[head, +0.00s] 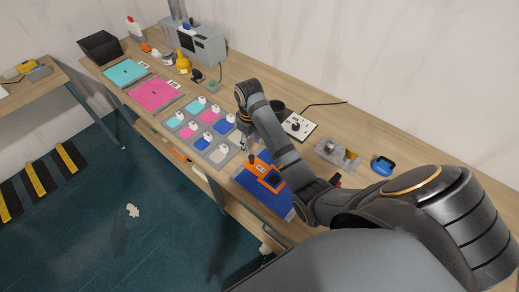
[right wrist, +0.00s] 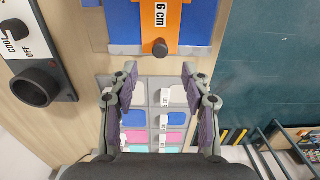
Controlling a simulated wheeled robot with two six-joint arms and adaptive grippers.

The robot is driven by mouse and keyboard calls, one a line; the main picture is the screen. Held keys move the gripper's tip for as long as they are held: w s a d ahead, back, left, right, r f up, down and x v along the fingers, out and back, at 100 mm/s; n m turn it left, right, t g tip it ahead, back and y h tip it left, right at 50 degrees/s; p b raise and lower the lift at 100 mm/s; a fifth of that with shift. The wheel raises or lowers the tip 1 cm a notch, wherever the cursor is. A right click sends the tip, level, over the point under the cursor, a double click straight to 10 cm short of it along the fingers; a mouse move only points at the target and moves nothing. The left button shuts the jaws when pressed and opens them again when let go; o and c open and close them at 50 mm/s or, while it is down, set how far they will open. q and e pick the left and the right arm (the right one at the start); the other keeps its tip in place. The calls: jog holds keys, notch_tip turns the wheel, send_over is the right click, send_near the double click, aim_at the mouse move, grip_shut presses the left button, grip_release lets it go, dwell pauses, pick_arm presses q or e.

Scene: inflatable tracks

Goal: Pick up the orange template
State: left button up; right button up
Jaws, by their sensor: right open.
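The orange template (head: 264,173) lies on a blue sheet (head: 251,187) on the workbench and has a dark knob at its end. In the right wrist view the template (right wrist: 174,22) shows at the top with a "6 cm" label, its knob pointing toward my gripper. My right gripper (head: 245,143) is open and empty over the edge of the swatch tray, beside the template. In the right wrist view its two fingertips (right wrist: 160,73) are spread apart, short of the knob and not touching it. My left gripper is not in view.
A grey tray (head: 214,156) of coloured swatches with white tags lies under my right gripper. Pink (head: 155,94) and teal (head: 124,72) sheets lie farther left. A white control panel (head: 299,125) with knobs, a metal fixture (head: 330,148) and a blue-handled tool (head: 382,166) stand to the right.

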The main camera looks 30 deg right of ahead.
aim_at(252, 157)
jog(key=f, duration=0.1)
jog(key=s+f, duration=0.1)
jog(key=f+p, duration=0.1)
jog(key=shift+s+a, duration=0.3)
jog(key=shift+a, duration=0.05)
jog(key=f, duration=0.1)
jog(key=w, duration=0.1)
jog(key=f, duration=0.1)
jog(key=shift+w+d+f+p, duration=0.15)
jog(key=shift+d+f+p, duration=0.1)
jog(key=shift+f+p, duration=0.1)
jog(key=f+p, duration=0.1)
jog(key=f, duration=0.3)
jog(key=shift+w, duration=0.2)
jog(key=shift+f, duration=0.15)
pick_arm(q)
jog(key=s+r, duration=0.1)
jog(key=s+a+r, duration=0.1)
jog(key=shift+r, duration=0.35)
pick_arm(e)
grip_shut()
